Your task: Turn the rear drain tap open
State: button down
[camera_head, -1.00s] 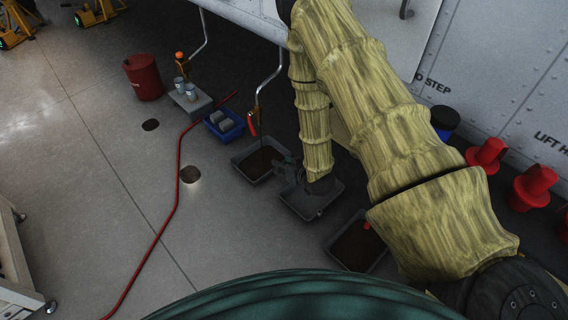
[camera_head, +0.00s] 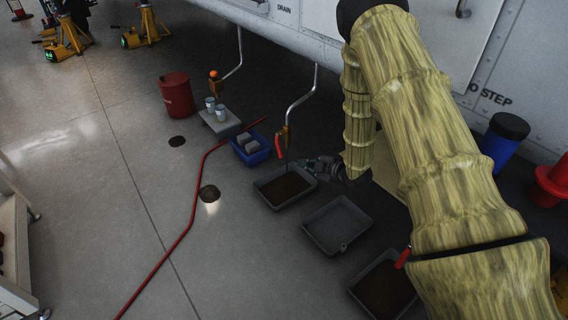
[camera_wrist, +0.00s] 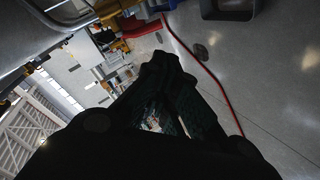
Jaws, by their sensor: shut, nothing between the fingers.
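A drain tap with a hanging red lever (camera_head: 280,145) and an orange-brown body sits at the foot of a bent metal pipe, above a dark-filled tray. A second tap with an orange knob (camera_head: 214,75) hangs farther back. A third red handle (camera_head: 403,257) shows at the lower right, partly behind my arm. I cannot tell which one is the rear tap. My gripper (camera_head: 305,164) is shut and empty, just right of the middle lever, with a seeming gap; its fingers fill the wrist view's middle (camera_wrist: 165,62).
Trays stand below: one dark-filled (camera_head: 262,194), one empty (camera_head: 337,224), another dark-filled (camera_head: 372,300). A blue bin (camera_head: 250,148), red bucket (camera_head: 177,95) and red hose (camera_head: 190,215) lie left. The white hull (camera_head: 330,40) overhangs.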

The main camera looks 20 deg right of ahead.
jog(key=w+d+n+y+b, duration=0.1)
jog(key=w+d+n+b, duration=0.15)
jog(key=n, duration=0.35)
jog(key=n+b, duration=0.2)
jog(key=b, duration=0.6)
send_near(279, 146)
notch_tip(279, 146, down, 4)
jog(key=w+a, duration=0.3)
jog(key=shift+w+a+f+g+b, duration=0.15)
jog(key=shift+w+a, duration=0.05)
jog(key=shift+w, duration=0.15)
jog(key=shift+w+a+f+g+b, duration=0.15)
jog(key=shift+w+f, duration=0.05)
jog(key=shift+w, duration=0.15)
jog(key=shift+p, duration=0.3)
